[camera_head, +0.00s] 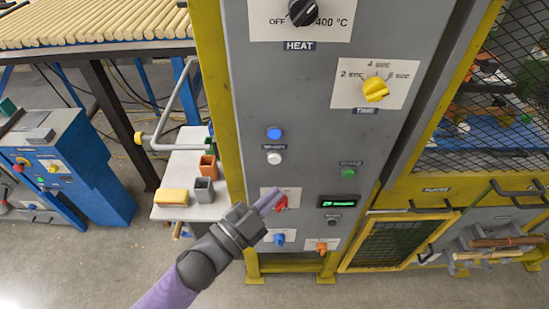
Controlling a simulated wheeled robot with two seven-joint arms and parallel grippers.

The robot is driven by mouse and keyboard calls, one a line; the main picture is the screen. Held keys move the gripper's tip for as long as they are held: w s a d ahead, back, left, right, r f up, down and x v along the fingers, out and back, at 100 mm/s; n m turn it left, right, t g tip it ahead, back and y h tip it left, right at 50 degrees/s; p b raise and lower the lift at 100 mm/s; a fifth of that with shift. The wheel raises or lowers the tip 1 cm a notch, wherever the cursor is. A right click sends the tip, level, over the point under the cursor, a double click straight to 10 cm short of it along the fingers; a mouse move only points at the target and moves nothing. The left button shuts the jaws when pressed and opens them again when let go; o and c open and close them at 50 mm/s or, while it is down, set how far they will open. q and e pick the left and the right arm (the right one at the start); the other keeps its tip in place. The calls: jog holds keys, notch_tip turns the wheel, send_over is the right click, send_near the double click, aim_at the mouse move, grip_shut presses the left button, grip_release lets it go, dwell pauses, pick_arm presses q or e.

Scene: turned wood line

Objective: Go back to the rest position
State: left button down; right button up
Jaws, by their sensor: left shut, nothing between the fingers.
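My left gripper (270,201) is shut and empty. Its arm comes in from the lower left, with a purple forearm and dark grey wrist. The purple fingertips point up and right, close beside a red knob (281,203) on the grey control panel (300,110). I cannot tell whether they touch it. My right gripper is not in the picture.
The panel carries a black heat dial (302,11), a yellow time dial (375,90), a blue knob (279,240) and an orange knob (321,247). A small white table (190,150) stands to its left. A blue machine (75,170) is farther left. Yellow framing surrounds the panel.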

pick_arm(q)
jog(key=s+a+f+n+g+y+b, duration=0.1)
jog(key=a+f+n+y+b, duration=0.2)
jog(key=f, duration=0.7)
jog(key=s+a+f+n+y, duration=0.1)
jog(key=a+f+n+y, duration=0.35)
jog(key=f, duration=0.55)
jog(key=s+a+f+n+g+y+b, duration=0.1)
jog(key=s+a+f+g+y, duration=0.15)
jog(key=s+f, duration=0.35)
jog(key=s+a+f+n+g+y+b, duration=0.15)
jog(key=s+a+f, duration=0.25)
jog(key=f, duration=0.4)
jog(key=s+a+f+n+g, duration=0.1)
jog(key=s+f+g, duration=0.1)
jog(key=s, duration=0.5)
jog(key=s+a+f+n+g+y+b, duration=0.1)
jog(key=s+f+g, duration=0.2)
jog(key=s, duration=0.4)
jog(key=s+a+f+n+g+y, duration=0.1)
jog(key=s+f+g, duration=0.2)
jog(key=s, duration=0.4)
jog(key=shift+s+f+n, duration=0.2)
jog(key=shift+f+n, duration=0.2)
jog(key=shift+f, duration=0.45)
jog(key=shift+w+a+y, duration=0.1)
jog(key=shift+y, duration=0.15)
